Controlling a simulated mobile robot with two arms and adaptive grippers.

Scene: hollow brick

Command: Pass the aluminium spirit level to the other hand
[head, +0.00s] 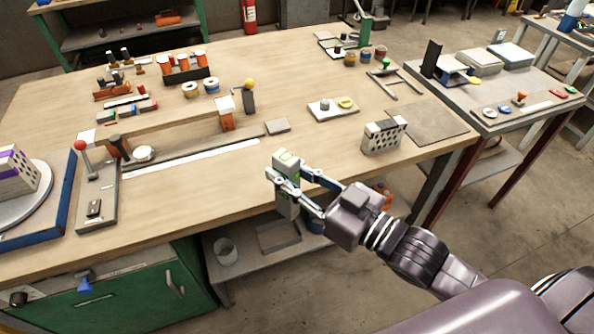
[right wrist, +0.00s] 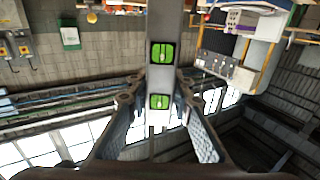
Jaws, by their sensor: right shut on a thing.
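The aluminium spirit level (head: 287,188) is a grey bar with green vials, held by my right gripper (head: 288,178) near the front edge of the workbench in the head view. The level looks foreshortened there, with one end toward the camera. My right gripper is shut on it, one finger on each side. In the right wrist view the level (right wrist: 160,75) runs up from between the fingers (right wrist: 157,112), with two green vials facing the camera. My left gripper is in neither view.
A long rail fixture (head: 190,152) lies to the left. A lower shelf (head: 250,255) shows below the front edge.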

